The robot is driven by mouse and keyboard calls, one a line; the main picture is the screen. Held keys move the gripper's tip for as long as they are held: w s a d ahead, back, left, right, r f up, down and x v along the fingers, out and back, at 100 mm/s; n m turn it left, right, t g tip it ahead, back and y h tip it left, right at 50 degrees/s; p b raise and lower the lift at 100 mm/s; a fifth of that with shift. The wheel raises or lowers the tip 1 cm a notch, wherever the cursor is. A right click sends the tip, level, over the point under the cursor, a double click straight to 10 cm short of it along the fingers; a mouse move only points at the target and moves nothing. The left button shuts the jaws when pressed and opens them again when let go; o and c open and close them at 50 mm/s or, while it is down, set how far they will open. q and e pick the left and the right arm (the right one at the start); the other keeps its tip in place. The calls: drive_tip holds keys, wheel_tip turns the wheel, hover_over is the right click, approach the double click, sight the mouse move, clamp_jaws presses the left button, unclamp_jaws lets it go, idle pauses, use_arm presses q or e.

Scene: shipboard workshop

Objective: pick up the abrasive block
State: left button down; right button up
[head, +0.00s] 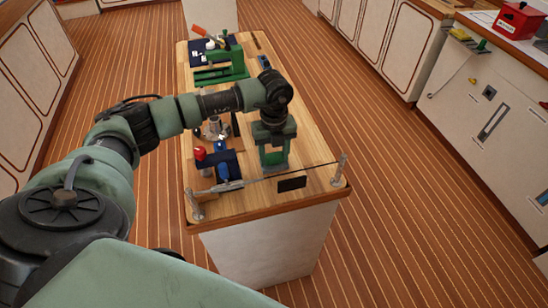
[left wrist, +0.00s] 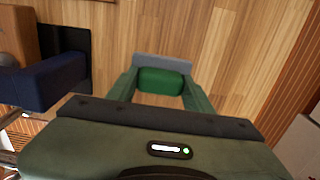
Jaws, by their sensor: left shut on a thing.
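The abrasive block is a small block with a green body and a grey layer. It shows between the fingers of my left gripper in the left wrist view (left wrist: 161,80). The left gripper (head: 274,160) points down over the near right part of the wooden bench (head: 310,165). It also shows in the left wrist view (left wrist: 161,88), its two green fingers shut on the block's sides. In the head view the gripper partly hides the block. I cannot tell whether the block touches the bench top. My right gripper is not in view.
Left of the gripper are a dark blue item (head: 232,160) and a red knob (head: 200,153). A thin rail on metal posts (head: 340,170) runs along the near edge, with a black plate (head: 292,184). A green machine (head: 222,66) stands at the far end.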

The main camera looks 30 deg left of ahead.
sight(274, 155)
use_arm(q)
wheel_tip(274, 155, up, 20)
drive_tip(key=b, duration=0.3)
